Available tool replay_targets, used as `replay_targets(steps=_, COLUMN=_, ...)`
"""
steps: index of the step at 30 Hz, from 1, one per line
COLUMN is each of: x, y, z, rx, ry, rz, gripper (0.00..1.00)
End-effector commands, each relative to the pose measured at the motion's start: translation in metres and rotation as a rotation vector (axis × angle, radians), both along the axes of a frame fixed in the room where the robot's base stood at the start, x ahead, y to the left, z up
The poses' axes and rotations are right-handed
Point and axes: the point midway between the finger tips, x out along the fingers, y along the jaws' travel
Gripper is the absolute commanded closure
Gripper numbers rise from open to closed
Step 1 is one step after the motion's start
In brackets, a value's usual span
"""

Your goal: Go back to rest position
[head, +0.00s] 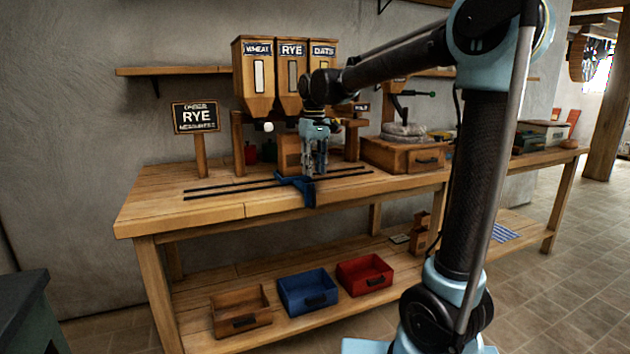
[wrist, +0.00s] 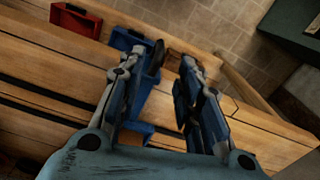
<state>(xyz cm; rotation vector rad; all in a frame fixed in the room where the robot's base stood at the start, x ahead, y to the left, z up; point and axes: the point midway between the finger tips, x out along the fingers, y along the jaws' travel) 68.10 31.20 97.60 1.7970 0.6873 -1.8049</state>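My gripper (head: 315,172) hangs pointing down over the front part of the workbench, just above a blue piece (head: 297,186) that sits across the dark rails at the bench's front edge. In the wrist view my gripper's two fingers (wrist: 162,65) stand apart with nothing held between them. Part of a blue surface (wrist: 137,131) shows by the left finger. Whether the fingertips touch the blue piece is not clear.
The bench (head: 140,208) carries hoppers (head: 292,75) labelled wheat, rye and oats, a RYE sign (head: 195,116) and a wooden drawer box with a millstone (head: 403,132). Wooden (head: 240,312), blue (head: 307,291) and red (head: 364,274) trays stand on the lower shelf. Floor at right is clear.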

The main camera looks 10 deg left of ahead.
Motion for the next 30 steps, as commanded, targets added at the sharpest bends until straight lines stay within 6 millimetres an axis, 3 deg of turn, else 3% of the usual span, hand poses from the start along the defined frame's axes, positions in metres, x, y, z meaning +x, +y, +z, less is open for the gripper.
replay_targets(steps=6, x=0.000, y=0.000, z=0.011, rx=0.000, ry=0.000, rz=0.000, gripper=0.68)
replay_targets(steps=17, x=-0.001, y=-0.004, z=0.012, rx=0.001, ry=-0.001, rz=-0.005, gripper=0.68)
replay_targets(steps=22, x=-0.011, y=-0.036, z=0.007, rx=0.006, ry=-0.010, rz=-0.050, gripper=0.68)
replay_targets(steps=30, x=-0.050, y=-0.122, z=-0.014, rx=0.025, ry=-0.044, rz=-0.186, gripper=0.68)
